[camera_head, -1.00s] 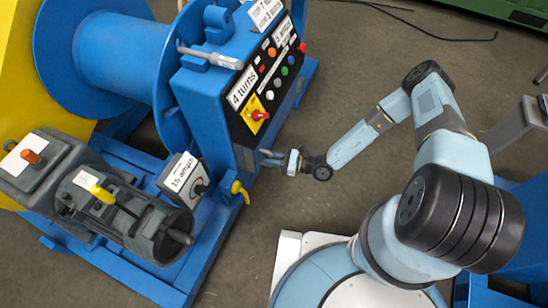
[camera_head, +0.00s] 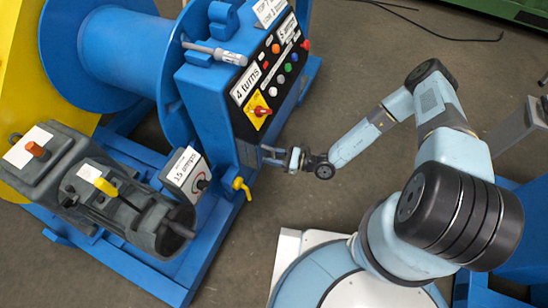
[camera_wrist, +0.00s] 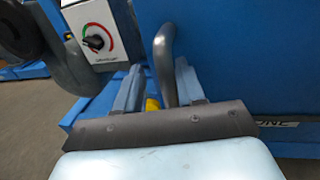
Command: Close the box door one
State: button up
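The blue control box (camera_head: 215,100) stands at the upper middle of the head view, its lower side facing my arm. In the wrist view a blue panel (camera_wrist: 250,60) fills the right side, with a label (camera_wrist: 272,124) ending in "ONE" at its lower edge. A grey bent handle (camera_wrist: 163,55) rises in front of this panel. My gripper (camera_head: 268,154) is at the box's lower side in the head view. In the wrist view its fingers (camera_wrist: 158,72) are apart, with the handle between them, nearer the right finger. The door's hinge and gap are hidden.
A dial box (camera_head: 186,172) marked 15 amps and a yellow tap (camera_head: 242,187) sit left of and below my gripper. A grey motor (camera_head: 120,190) lies farther left.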

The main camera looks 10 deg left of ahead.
jog(key=d, duration=1.3)
jog(key=shift+s+d, duration=0.25)
jog(key=shift+d, duration=0.15)
jog(key=shift+f, duration=0.1)
